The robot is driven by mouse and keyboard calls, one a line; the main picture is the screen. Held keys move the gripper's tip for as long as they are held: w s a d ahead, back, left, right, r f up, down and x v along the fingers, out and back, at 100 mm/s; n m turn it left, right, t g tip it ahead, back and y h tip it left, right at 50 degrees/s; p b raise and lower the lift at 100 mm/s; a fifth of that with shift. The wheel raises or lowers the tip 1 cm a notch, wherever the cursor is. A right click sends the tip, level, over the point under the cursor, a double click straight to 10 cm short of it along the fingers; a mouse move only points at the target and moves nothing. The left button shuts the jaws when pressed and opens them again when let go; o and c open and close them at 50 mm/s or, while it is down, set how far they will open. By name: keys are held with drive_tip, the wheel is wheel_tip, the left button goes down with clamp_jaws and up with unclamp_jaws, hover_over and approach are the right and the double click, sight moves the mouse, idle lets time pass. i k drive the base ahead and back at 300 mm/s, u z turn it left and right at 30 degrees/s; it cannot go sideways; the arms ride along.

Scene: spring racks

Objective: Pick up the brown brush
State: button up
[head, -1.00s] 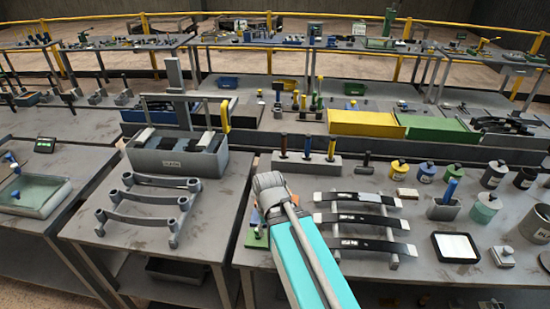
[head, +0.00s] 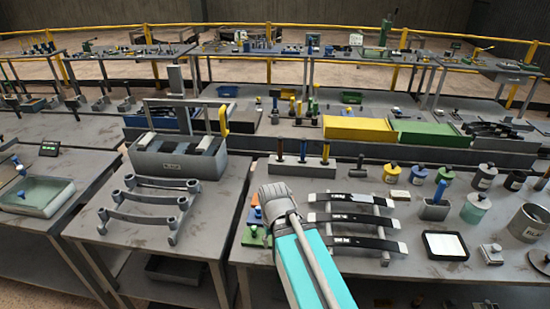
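A brown upright handle (head: 280,148), which I take for the brown brush, stands at the left end of a grey block holder (head: 316,169) in the head view. Any bristles are too small to make out. My gripper (head: 272,193) is at the end of my turquoise arm, in front of the holder in the picture and apart from the brown handle. Its fingers are not clearly visible, so I cannot tell whether they are open or shut.
Dark curved leaf springs (head: 350,218) on a rack are right of my arm. Small coloured blocks (head: 252,216) lie left of it. Jars and cups (head: 473,208) crowd the table's right side. A grey tank (head: 178,160) and a spring rack (head: 143,207) occupy the left table.

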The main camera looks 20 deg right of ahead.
sight(280, 159)
drive_tip(key=z, duration=0.1)
drive_tip(key=i, duration=0.95)
drive_tip(key=u, duration=0.05)
